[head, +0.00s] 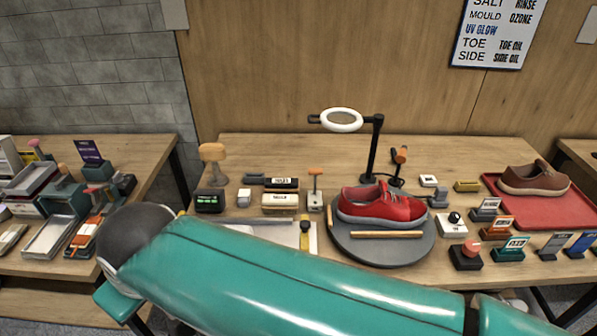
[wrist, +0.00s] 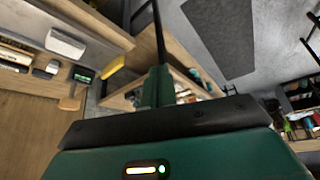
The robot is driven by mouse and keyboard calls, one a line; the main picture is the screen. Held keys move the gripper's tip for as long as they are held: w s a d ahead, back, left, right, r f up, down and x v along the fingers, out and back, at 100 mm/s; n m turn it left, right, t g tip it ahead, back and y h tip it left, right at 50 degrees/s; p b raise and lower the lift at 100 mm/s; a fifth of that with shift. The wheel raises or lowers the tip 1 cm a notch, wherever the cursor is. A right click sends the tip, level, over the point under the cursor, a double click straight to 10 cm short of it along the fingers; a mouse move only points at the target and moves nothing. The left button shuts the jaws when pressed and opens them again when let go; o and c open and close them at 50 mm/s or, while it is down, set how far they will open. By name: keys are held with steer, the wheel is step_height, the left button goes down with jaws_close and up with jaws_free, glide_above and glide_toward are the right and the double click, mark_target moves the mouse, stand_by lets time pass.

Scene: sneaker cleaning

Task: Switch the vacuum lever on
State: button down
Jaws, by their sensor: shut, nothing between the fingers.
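An upright lever with an orange-red top (head: 315,185) stands on a small white base left of the red sneaker (head: 380,206). Another orange-topped upright piece (head: 399,160) stands behind the sneaker. No readable label tells me which is the vacuum lever. My gripper (wrist: 155,88) shows in the wrist view as a narrow green piece beyond its broad green body. It is shut and empty, apart from any lever. In the head view my green arm crosses the foreground, and the fingers are not distinguishable.
The sneaker rests on a dark round turntable (head: 375,250) under a white ring lamp (head: 342,120). A box with a green display (head: 210,201) stands left; it also shows in the wrist view (wrist: 83,75). Small labelled devices and a red tray (head: 520,207) crowd the right.

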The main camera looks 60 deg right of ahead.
steer(key=w+d+f+m+g+h, duration=0.1)
steer(key=w+d+g, duration=0.15)
steer(key=d, duration=0.35)
steer(key=w+d+f+g+h, duration=0.1)
steer(key=w+d+f+h, duration=0.1)
steer(key=w+d, duration=0.3)
steer(key=g+h, duration=0.9)
steer(key=g, duration=0.2)
glide_toward(315, 182)
steer(key=w+r, duration=0.2)
steer(key=w, duration=0.4)
steer(key=shift+s+d+r, duration=0.2)
steer(key=shift+r, duration=0.05)
steer(key=x, duration=1)
steer(key=shift+f, duration=0.15)
steer(key=shift+a+m, duration=0.15)
steer(key=shift+m, duration=0.15)
